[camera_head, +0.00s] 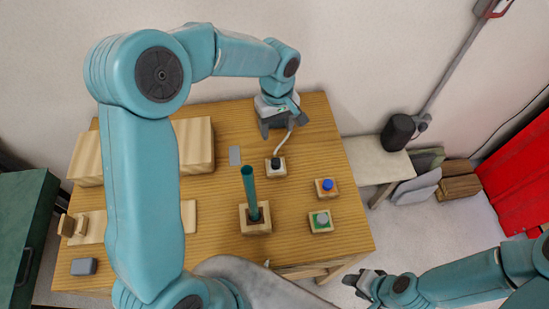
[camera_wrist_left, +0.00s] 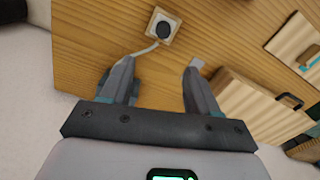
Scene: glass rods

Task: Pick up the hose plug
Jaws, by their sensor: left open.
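The hose plug (camera_head: 276,162) is a dark round piece on a small pale wooden block, toward the back of the table. A pale hose (camera_head: 287,140) runs from it up toward my left gripper. My left gripper (camera_head: 283,124) is open and empty, above the table's back edge and behind the plug. In the left wrist view the plug (camera_wrist_left: 163,29) lies beyond the fingertips of my left gripper (camera_wrist_left: 160,66), apart from them. The hose there passes behind the left finger, which hides its far end. My right gripper (camera_head: 363,284) is low at the right, off the table; its jaws are unclear.
A teal glass rod (camera_head: 250,184) stands upright in a wooden block (camera_head: 256,228) in front of the plug. Blocks with a blue knob (camera_head: 327,185) and a grey-green knob (camera_head: 322,219) are to the right. Wooden boxes (camera_head: 193,143) stand at the back left.

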